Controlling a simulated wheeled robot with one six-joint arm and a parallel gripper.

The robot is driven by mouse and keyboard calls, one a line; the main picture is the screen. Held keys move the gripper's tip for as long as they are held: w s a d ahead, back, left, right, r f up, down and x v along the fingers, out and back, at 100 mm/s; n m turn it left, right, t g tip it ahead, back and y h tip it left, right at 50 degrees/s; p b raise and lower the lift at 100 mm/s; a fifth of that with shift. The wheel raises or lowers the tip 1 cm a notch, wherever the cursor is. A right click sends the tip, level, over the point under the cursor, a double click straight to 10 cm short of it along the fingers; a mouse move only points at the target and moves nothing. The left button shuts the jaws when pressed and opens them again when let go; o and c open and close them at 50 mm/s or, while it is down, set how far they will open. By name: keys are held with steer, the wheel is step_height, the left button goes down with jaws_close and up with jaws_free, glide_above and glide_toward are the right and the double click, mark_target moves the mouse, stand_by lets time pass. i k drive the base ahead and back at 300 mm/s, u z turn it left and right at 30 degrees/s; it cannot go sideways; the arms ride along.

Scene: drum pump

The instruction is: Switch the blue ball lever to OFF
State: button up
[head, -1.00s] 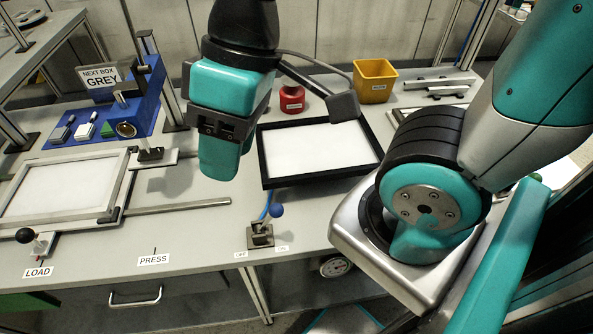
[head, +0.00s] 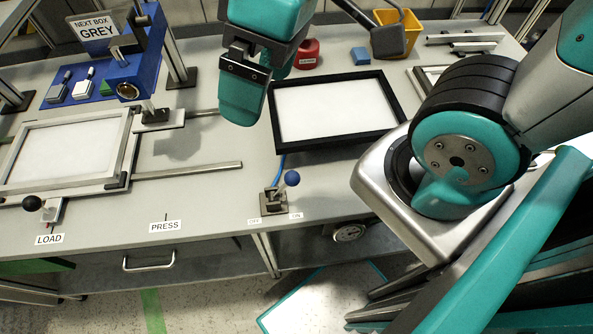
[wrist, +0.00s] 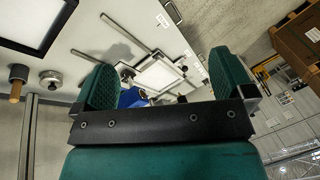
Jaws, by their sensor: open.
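The blue ball lever (head: 292,178) stands on a small dark base (head: 273,203) near the table's front edge in the head view. Its ball leans to the right, over the ON label (head: 296,216); the OFF label (head: 254,220) is on the left. My gripper (head: 243,105) hangs above the table, behind and left of the lever, apart from it. In the wrist view its two green fingers (wrist: 170,85) are spread wide with nothing between them. I cannot make out the blue ball lever in the wrist view.
A black-framed white tray (head: 335,145) lies behind the lever. A black ball lever (head: 32,203) stands by the LOAD label (head: 49,239). A blue press unit (head: 140,60) stands at the back left. The table around the PRESS label (head: 165,226) is clear.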

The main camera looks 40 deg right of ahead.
mark_target(292, 178)
steer(key=k, duration=0.5)
steer(key=z, duration=2.3)
steer(key=k, duration=1.05)
steer(key=u, duration=1.9)
steer(key=i, duration=0.5)
steer(key=z, duration=0.05)
